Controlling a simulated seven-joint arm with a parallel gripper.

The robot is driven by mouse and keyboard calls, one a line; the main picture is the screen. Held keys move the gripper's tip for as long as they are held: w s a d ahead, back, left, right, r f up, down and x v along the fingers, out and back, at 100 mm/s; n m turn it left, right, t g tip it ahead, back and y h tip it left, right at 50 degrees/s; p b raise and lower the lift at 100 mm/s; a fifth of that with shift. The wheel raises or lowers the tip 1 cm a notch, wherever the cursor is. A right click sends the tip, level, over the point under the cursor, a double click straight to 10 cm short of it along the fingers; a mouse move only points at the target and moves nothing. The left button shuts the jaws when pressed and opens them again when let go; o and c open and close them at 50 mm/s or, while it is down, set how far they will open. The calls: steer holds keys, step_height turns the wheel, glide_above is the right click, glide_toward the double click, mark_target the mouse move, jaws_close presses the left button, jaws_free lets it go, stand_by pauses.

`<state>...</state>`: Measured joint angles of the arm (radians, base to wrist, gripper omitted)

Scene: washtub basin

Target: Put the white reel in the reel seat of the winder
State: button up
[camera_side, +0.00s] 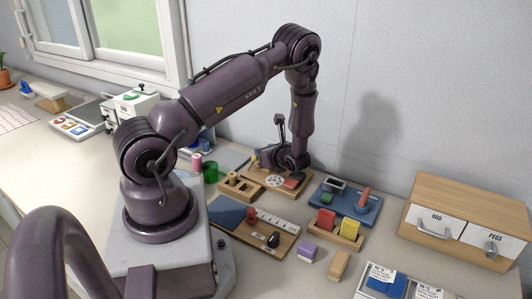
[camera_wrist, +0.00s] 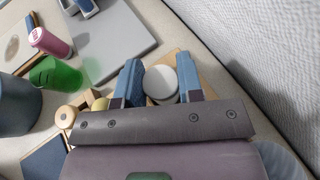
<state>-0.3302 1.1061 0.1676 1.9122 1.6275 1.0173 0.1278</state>
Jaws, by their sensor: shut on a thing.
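My gripper (camera_side: 287,163) is low over a wooden board (camera_side: 250,188) near the wall. In the wrist view its two blue fingers (camera_wrist: 160,82) are shut on the white reel (camera_wrist: 162,80), a round white piece that shows between them. The board, apparently the winder's base, shows a little behind the fingers. On it in the side view lie a pale disc with holes (camera_side: 275,180) and a red piece (camera_side: 293,182). My gripper hides much of the winder, so I cannot tell where the reel seat is or whether the reel touches it.
A wooden block with holes (camera_side: 240,187), a green cup (camera_side: 210,171) and a pink spool (camera_side: 196,162) stand to the left. A blue board (camera_side: 345,203) and a holder with red and yellow blocks (camera_side: 336,236) are to the right. A drawer cabinet (camera_side: 470,205) stands far right.

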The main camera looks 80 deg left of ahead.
steer(key=shift+f, duration=0.15)
steer(key=o, duration=0.6)
